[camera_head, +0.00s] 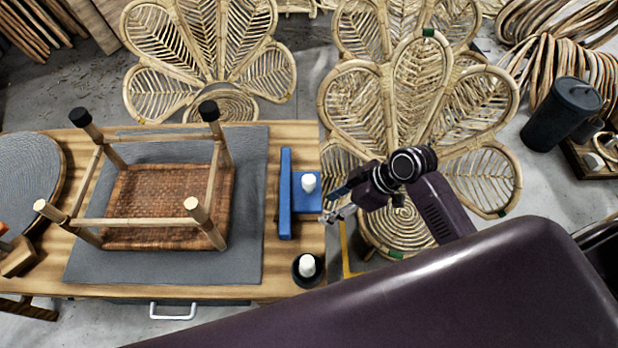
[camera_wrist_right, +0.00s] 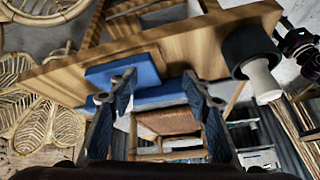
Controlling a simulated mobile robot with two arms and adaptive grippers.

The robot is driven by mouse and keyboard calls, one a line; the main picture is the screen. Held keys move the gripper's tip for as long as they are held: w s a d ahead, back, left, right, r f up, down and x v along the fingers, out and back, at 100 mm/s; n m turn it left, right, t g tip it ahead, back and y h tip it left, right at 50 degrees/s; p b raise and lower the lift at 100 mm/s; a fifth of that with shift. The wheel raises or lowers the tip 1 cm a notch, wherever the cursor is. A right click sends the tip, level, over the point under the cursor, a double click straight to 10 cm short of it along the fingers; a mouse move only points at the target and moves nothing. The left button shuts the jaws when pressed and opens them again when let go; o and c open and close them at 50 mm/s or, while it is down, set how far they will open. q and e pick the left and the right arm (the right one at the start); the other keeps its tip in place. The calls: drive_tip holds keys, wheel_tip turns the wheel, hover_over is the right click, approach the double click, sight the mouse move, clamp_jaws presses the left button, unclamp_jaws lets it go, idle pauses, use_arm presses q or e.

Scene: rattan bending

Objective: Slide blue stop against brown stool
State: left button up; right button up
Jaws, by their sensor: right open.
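The blue stop (camera_head: 286,195), a long bar with a plate and a white knob, lies on the table right of the mat. A gap with mat and wood separates it from the stool. My right gripper (camera_head: 332,206) is open and empty, just right of the stop's plate by the table edge. In the right wrist view the stop (camera_wrist_right: 122,70) shows beyond the open fingers (camera_wrist_right: 159,78); contact cannot be told. My left gripper is not in view.
A black cup-like holder with a white top (camera_head: 307,268) stands near the table's front right corner. A round grey woven seat (camera_head: 28,175) is at the left. Rattan chair backs (camera_head: 420,110) stand behind and right of the table (camera_head: 290,135). A black tumbler (camera_head: 562,113) is far right.

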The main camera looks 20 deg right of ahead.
sight(311, 179)
drive_tip(key=w+d+r+n+y, duration=0.2)
drive_tip(key=w+r, duration=0.2)
drive_tip(key=w, duration=0.3)
drive_tip(key=shift+t, duration=0.4)
drive_tip(key=x, duration=0.3)
drive_tip(key=p+x, duration=0.1)
drive_tip(key=x, duration=0.2)
drive_tip(key=shift+w+a+r+p, duration=0.1)
drive_tip(key=shift+w+a+p, duration=0.2)
drive_tip(key=shift+a, duration=0.1)
drive_tip(key=shift+w+a+f, duration=0.1)
drive_tip(key=shift+a+f, duration=0.2)
drive_tip(key=shift+f, duration=0.15)
clamp_jaws()
